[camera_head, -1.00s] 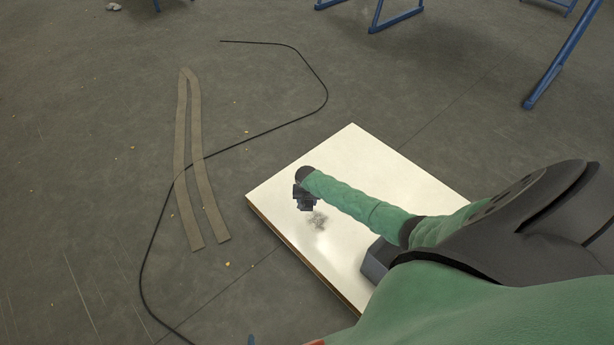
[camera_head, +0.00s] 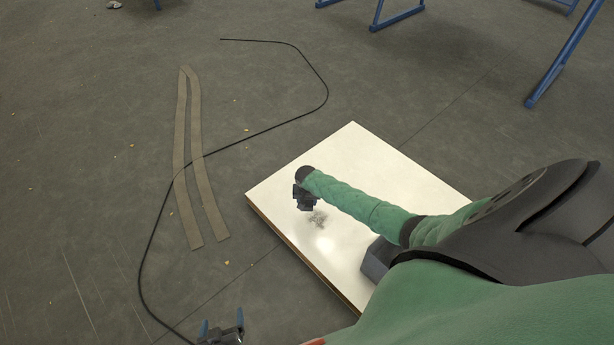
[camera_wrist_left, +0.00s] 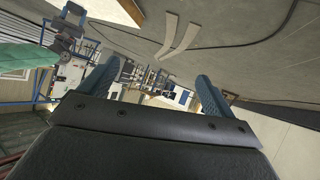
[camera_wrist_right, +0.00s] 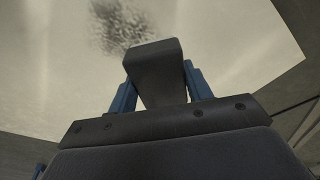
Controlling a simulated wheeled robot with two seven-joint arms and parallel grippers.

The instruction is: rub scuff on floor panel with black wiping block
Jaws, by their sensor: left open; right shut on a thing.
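The white floor panel (camera_head: 345,155) lies on the grey floor, partly hidden by my right arm. A grey, speckled scuff (camera_head: 318,218) marks it just below my right gripper (camera_head: 304,198). In the right wrist view, that gripper (camera_wrist_right: 157,90) is shut on the black wiping block (camera_wrist_right: 155,68), and the scuff (camera_wrist_right: 120,24) shows just beyond the block. I cannot tell whether the block touches the panel. My left gripper (camera_head: 222,326) is open and empty over the floor at the bottom edge; its spread fingers also show in the left wrist view (camera_wrist_left: 155,85).
A black cable (camera_head: 150,240) and a tan forked strip (camera_head: 200,180) lie on the floor left of the panel. A dark grey boxy shape (camera_head: 376,260) shows beside my right arm. Blue stand legs (camera_head: 560,60) are at the back. The floor at left is mostly clear.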

